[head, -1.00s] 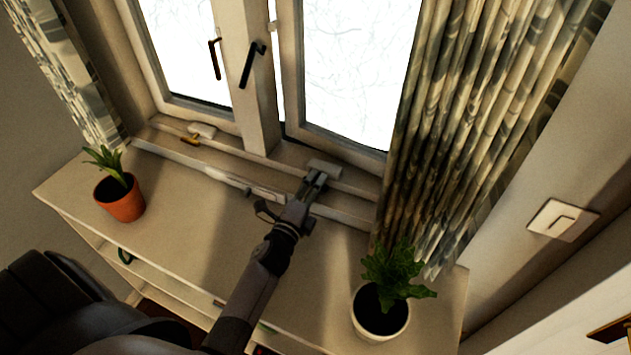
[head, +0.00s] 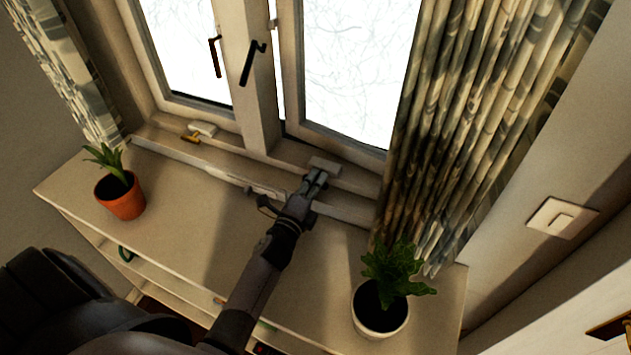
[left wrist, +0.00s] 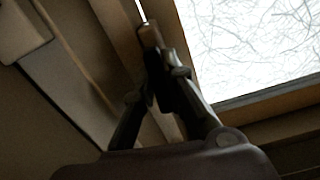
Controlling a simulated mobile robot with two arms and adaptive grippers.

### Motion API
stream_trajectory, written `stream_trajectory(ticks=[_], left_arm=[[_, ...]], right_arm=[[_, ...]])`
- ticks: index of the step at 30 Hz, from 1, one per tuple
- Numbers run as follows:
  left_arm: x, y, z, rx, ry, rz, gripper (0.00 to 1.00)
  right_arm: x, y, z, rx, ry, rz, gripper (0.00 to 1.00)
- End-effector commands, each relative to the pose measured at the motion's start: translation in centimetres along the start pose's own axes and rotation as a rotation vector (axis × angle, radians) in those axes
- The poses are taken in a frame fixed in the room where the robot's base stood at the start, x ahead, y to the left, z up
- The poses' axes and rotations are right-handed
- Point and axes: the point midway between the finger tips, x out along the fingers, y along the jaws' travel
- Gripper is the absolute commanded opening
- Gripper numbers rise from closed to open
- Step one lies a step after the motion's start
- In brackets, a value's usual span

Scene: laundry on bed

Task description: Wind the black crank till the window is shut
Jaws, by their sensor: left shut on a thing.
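The right window sash (head: 340,142) stands slightly open, with a narrow bright gap along its left side. My left gripper (head: 318,178) is at the sill below this sash, beside a small pale block (head: 324,165). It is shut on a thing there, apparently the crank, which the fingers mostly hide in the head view. In the left wrist view the fingers (left wrist: 163,72) close together around a dark part, with a brownish end (left wrist: 150,34) beyond their tips. I cannot make out the crank's full shape or angle. My right gripper is not in view.
A potted plant in an orange pot (head: 120,200) stands left on the pale cabinet top (head: 190,195). A plant in a white pot (head: 382,318) stands right of my arm. A curtain (head: 440,120) hangs close right of the gripper. Two dark window handles (head: 252,64) (head: 215,57) sit higher up.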

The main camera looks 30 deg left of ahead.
Motion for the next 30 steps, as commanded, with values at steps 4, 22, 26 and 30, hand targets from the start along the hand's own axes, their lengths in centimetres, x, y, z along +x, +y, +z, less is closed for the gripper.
stream_trajectory(ticks=[4, 22, 26, 30], left_arm=[[0.0, 0.1, 0.0, 0.000, 0.000, 0.001, 0.00], [0.0, 0.2, 0.0, 0.219, 0.000, 0.002, 0.00], [0.0, 0.2, 0.0, 0.337, 0.000, 0.001, 0.00], [-0.1, 0.2, 0.0, 0.470, 0.000, 0.002, 0.00]], right_arm=[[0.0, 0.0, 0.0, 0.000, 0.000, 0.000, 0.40], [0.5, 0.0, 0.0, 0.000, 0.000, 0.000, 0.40], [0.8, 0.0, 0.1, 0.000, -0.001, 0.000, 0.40], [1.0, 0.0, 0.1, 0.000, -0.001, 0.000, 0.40]])
